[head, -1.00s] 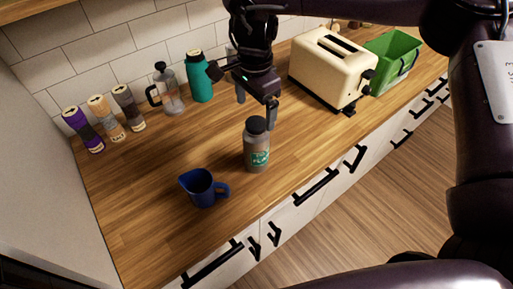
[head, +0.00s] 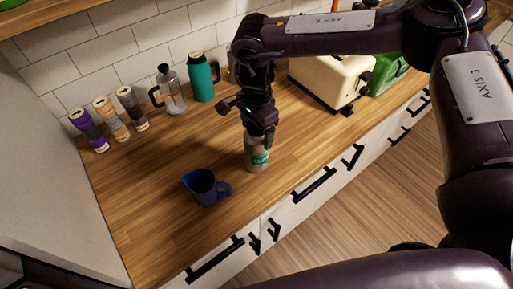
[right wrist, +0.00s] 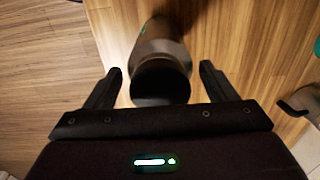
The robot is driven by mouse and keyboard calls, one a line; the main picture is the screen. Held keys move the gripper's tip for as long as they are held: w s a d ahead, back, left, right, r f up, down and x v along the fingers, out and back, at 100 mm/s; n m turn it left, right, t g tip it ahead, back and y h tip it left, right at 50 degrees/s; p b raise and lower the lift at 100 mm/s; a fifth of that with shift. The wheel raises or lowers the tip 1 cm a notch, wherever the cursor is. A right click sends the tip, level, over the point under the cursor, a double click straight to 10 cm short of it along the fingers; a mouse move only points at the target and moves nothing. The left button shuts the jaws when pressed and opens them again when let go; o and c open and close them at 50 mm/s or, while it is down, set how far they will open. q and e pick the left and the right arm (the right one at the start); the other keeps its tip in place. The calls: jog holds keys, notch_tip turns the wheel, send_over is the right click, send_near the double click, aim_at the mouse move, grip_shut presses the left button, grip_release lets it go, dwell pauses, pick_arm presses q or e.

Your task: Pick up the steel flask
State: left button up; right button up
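The steel flask (head: 257,158) stands upright on the wooden counter, grey with a green label; its top is hidden behind my right gripper in the head view. In the right wrist view the flask's dark lid (right wrist: 160,80) lies between the two fingers, with gaps on both sides. My right gripper (head: 259,138) is open, over the top of the flask; it also shows in the right wrist view (right wrist: 160,82). My left gripper is not in view.
A blue pitcher (head: 204,188) stands just left of the flask. A French press (head: 171,95), a teal bottle (head: 202,80) and several spice jars (head: 111,118) line the back wall. A cream toaster (head: 325,82) and a green bin (head: 388,75) are to the right. The front counter is clear.

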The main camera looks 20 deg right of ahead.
jog(key=shift+r, duration=0.1)
jog(key=c, duration=1.4)
